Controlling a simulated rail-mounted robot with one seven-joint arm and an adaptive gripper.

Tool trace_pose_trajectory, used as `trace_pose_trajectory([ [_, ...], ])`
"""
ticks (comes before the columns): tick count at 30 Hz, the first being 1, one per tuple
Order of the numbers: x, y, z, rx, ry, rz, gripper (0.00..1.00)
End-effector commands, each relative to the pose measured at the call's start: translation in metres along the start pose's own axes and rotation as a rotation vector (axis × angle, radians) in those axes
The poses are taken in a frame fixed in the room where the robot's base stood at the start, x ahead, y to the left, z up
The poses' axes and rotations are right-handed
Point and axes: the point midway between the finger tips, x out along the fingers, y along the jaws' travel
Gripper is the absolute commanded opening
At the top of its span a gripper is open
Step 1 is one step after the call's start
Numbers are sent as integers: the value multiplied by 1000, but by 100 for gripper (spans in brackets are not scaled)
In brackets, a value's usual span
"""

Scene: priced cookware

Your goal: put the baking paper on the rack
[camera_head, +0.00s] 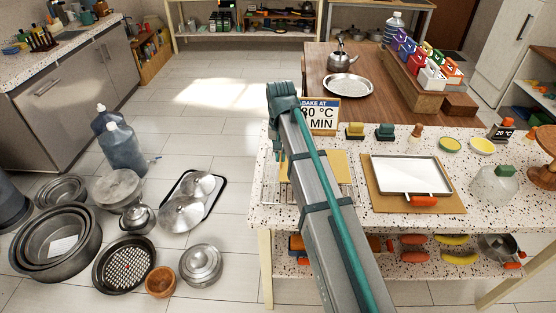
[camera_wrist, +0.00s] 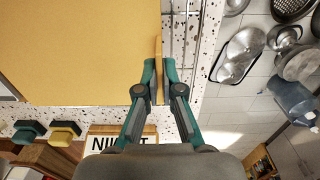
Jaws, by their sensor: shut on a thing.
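The baking paper, a flat tan-yellow sheet (camera_head: 341,164), shows beside my arm at the left of the speckled counter. It fills the upper left of the wrist view (camera_wrist: 80,50). My gripper (camera_wrist: 158,80) is shut on the sheet's edge. The wire rack (camera_head: 347,198) lies on the counter under the sheet's area. Its wires show beside the sheet in the wrist view (camera_wrist: 186,45). In the head view my arm hides the middle of the sheet and rack. I cannot tell whether the sheet touches the rack.
A baking sign (camera_head: 322,117) stands behind the rack. Yellow (camera_head: 355,131) and green (camera_head: 385,131) holders stand beside it. A white tray (camera_head: 412,174) lies on a brown board (camera_head: 440,204) to the right. Pans and blue bottles (camera_head: 124,150) stand on the floor to the left.

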Motion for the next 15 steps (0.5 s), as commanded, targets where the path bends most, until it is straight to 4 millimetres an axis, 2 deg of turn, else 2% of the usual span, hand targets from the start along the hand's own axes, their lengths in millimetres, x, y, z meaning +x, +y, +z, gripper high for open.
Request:
trace_pose_trajectory([
  [8, 12, -8, -8, 0, -1, 0, 0],
  [15, 41, -8, -7, 0, -2, 1, 0],
])
